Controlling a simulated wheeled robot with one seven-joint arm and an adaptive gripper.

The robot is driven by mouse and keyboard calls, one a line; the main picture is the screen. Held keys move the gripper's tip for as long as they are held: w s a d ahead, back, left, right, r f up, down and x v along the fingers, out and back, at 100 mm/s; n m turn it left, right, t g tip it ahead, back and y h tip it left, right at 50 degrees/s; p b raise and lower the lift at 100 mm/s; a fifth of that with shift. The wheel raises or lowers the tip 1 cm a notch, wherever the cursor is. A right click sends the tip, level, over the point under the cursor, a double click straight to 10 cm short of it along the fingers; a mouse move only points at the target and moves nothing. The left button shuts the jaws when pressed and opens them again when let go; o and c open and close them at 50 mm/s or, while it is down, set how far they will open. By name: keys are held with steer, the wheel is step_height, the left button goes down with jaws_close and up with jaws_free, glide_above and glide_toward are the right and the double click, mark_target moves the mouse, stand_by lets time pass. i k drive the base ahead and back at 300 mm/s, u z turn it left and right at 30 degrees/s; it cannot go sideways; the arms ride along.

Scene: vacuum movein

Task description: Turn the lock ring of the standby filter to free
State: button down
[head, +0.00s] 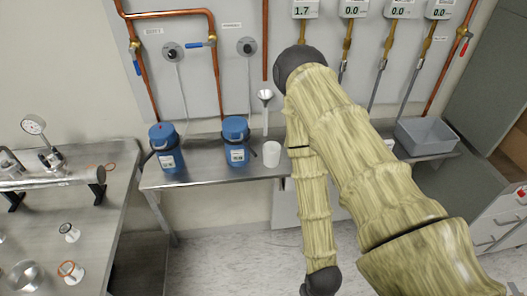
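Two blue canisters with white labels stand on the steel shelf by the wall: a left canister (167,150) and a right canister (236,142). Each has a blue top and a dark fitting around its upper part. The labels are too small to read, so I cannot tell which is the standby filter or how its lock ring is set. My arm, in a pale yellowish sleeve, crosses the right half of the head view and bends down toward the bottom edge. My gripper is out of view below, away from the canisters.
Copper pipes with blue-handled valves (202,43) run above. A grey bin (427,136) is at the shelf's right. A steel table (100,235) with fittings stands left. Floor shows below the shelf.

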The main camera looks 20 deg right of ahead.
mark_target(245, 141)
steer(key=z, duration=1.65)
steer(key=k, duration=1)
steer(key=u, duration=1.85)
steer(key=i, duration=0.5)
steer(key=z, duration=0.05)
